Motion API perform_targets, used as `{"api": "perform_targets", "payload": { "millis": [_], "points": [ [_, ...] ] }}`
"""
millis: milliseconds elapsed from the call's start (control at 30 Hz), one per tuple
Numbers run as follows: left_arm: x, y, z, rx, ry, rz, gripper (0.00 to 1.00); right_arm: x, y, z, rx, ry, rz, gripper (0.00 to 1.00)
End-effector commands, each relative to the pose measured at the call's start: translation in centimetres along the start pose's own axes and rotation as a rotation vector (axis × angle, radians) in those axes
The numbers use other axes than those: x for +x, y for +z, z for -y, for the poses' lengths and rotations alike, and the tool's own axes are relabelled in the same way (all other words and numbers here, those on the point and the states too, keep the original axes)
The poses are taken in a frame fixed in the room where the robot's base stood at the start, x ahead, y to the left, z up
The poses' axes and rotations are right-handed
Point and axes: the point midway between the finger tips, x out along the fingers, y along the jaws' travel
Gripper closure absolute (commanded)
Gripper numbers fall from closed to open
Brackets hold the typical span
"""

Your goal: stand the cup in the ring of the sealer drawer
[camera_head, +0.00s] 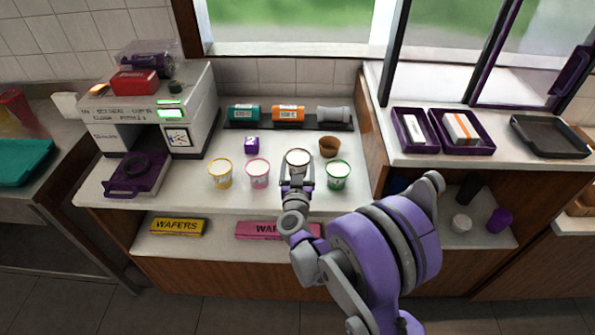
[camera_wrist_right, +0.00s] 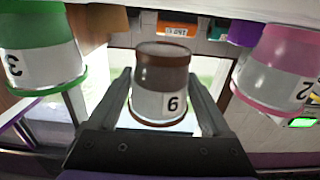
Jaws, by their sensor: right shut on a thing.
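The sealer (camera_head: 188,104) stands at the left of the counter. Its purple drawer (camera_head: 151,182) is pulled out at the front and has a dark ring (camera_head: 133,164). My right gripper (camera_head: 297,180) is at the middle of the counter, well right of the drawer. It is shut on a brown-rimmed cup (camera_head: 298,157), with a finger on each side. My left gripper is not in view.
A yellow cup (camera_head: 220,174) and a pink cup (camera_head: 258,174) stand between the held cup and the drawer. A green cup (camera_head: 338,176) stands close on the right, a small brown bowl (camera_head: 330,146) behind it.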

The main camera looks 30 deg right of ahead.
Motion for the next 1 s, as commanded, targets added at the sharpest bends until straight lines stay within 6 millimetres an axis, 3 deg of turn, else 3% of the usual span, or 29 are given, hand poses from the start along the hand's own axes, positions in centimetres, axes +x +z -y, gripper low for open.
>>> {"api": "perform_targets", "payload": {
  "millis": [200,633,667,733,767,1000],
  "points": [
    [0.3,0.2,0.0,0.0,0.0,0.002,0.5,0.0,2.9,0.0,0.0,0.0,0.0,0.82],
    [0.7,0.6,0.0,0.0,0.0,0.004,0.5,0.0,3.4,0.0,-0.001,0.0,0.0,0.82],
    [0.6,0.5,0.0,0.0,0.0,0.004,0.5,0.0,3.4,0.0,-0.001,0.0,0.0,0.14],
    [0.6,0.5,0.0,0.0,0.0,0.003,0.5,0.0,3.3,0.0,0.0,0.0,0.0,0.02],
    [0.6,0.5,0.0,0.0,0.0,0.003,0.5,0.0,3.3,0.0,0.0,0.0,0.0,0.0],
    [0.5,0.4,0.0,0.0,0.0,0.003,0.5,0.0,3.2,0.0,0.0,0.0,0.0,0.0]
  ]
}}
